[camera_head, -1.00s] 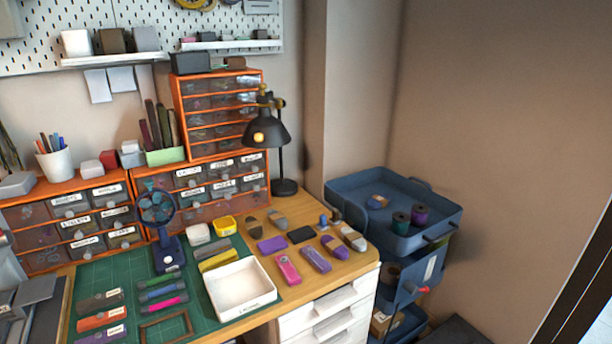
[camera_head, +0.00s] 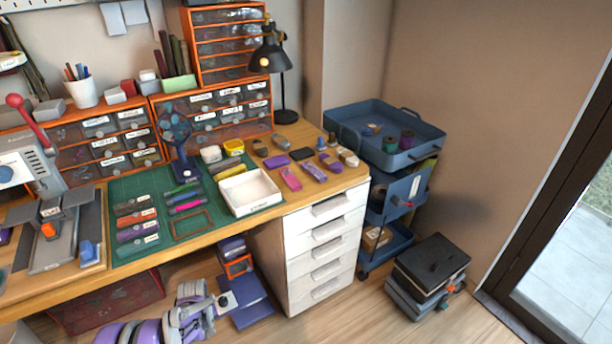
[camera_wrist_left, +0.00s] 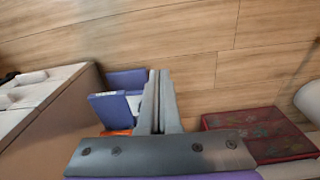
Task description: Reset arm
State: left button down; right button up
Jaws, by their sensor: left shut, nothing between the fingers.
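My left arm comes in at the bottom of the head view, low in front of the desk. Its gripper (camera_head: 228,300) is at floor-side height below the desk edge. My right gripper is in neither view.
The wooden desk (camera_head: 230,208) holds a green mat (camera_head: 125,188), a white tray (camera_head: 250,190) and a small fan (camera_head: 176,130). White drawers (camera_head: 325,245), a blue trolley (camera_head: 390,160), stacked dark boxes (camera_head: 430,265) and a red box (camera_wrist_left: 260,120) stand around. Wood floor shows between them.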

pick_arm(q)
jog(key=s+d+r+m+t, duration=0.1)
jog(key=s+d+r, duration=0.2)
jog(key=r, duration=0.4)
jog(key=s+d+r+m, duration=0.1)
jog(key=s+d+r, duration=0.1)
jog(key=s+r, duration=0.35)
jog(key=s+d+r+m+t, duration=0.1)
jog(key=d+r, duration=0.2)
jog(key=r, duration=0.6)
jog(key=s+d+r+m+t, duration=0.1)
jog(key=s+d+r, duration=0.1)
jog(key=s, duration=0.8)
jog(key=s+d+r+m+t, duration=0.1)
jog(key=s+d+r+m, duration=0.15)
jog(key=s, duration=0.65)
notch_tip(320, 180, up, 26)
jog(key=w+t+p, duration=0.1)
jog(key=p, duration=2.2)
jog(key=shift+w+r+n, duration=0.25)
jog(key=shift+w+n, duration=0.05)
jog(key=shift+n, duration=0.15)
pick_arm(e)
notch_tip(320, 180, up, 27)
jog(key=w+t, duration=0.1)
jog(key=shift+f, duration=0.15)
